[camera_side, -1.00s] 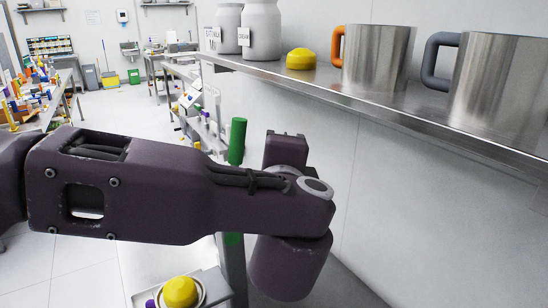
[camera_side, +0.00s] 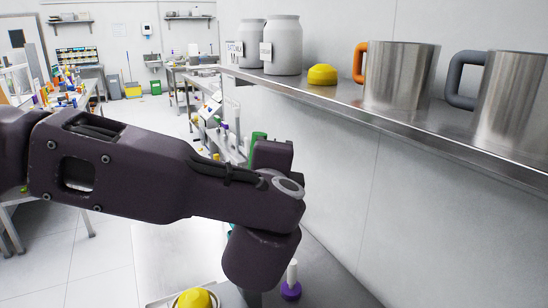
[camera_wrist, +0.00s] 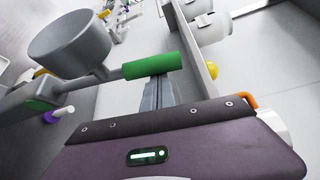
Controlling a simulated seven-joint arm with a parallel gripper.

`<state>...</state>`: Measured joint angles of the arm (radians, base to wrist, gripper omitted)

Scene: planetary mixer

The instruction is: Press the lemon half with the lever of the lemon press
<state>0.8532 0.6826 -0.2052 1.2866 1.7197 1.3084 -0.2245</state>
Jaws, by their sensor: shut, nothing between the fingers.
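The green lever handle (camera_wrist: 150,66) lies across the wrist view, on a grey bar beside a grey round cup (camera_wrist: 70,42). My gripper (camera_wrist: 157,82) is shut and empty, its fingertips close to the handle's near side; I cannot tell whether they touch. In the side view the green handle (camera_side: 258,136) shows only in part behind my wrist, which hides the fingers. A yellow dome (camera_side: 193,299), perhaps the lemon half, sits in a pale ring at the bottom edge.
A steel shelf (camera_side: 420,128) runs along the right wall above my wrist. It holds grey jars (camera_side: 283,48), a yellow dome (camera_side: 322,75) and steel mugs (camera_side: 398,75). A purple-based white peg (camera_side: 291,283) stands right of my wrist, below the shelf.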

